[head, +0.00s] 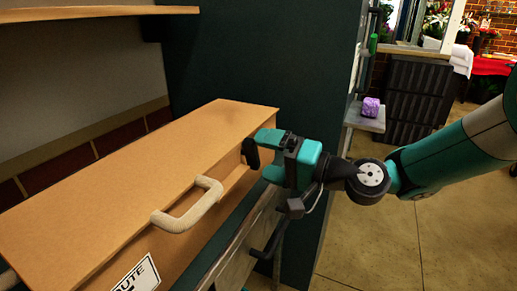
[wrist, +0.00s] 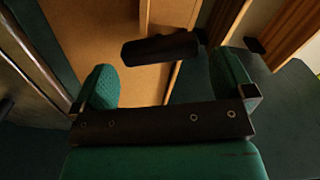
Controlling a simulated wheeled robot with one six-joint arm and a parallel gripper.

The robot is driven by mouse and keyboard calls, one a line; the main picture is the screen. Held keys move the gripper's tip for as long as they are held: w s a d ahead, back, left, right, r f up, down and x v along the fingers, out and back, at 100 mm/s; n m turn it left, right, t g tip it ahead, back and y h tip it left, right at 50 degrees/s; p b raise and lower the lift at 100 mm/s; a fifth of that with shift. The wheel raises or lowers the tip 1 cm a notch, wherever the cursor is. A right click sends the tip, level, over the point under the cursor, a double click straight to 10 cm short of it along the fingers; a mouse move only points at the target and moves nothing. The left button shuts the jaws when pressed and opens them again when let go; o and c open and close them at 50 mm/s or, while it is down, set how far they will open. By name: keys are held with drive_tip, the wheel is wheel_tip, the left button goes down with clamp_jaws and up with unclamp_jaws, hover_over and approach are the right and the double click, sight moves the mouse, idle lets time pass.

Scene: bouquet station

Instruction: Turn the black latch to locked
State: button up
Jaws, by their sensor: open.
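The black latch (head: 251,153) is on the front of the wooden box-like cabinet (head: 130,180), near its far right end. In the wrist view the latch (wrist: 160,48) is a dark bar lying across the gap, beyond the fingertips. My gripper (head: 267,156) is at the latch in the head view, with its teal fingers open. In the wrist view my gripper (wrist: 166,80) has one finger on each side, with the latch roughly between and ahead of them. I see no clear contact. The latch's mount is partly hidden.
A pale loop handle (head: 188,205) sticks out of the cabinet front, left of my gripper. A black handle (head: 268,240) is below it. A dark green panel (head: 260,55) stands behind. A purple block (head: 370,107) sits on a grey ledge at right. The floor at right is clear.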

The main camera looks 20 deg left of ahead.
drive_tip(key=shift+w+a, duration=0.15)
drive_tip(key=shift+a, duration=1.2)
drive_tip(key=c, duration=0.7)
drive_tip(key=shift+c, duration=0.2)
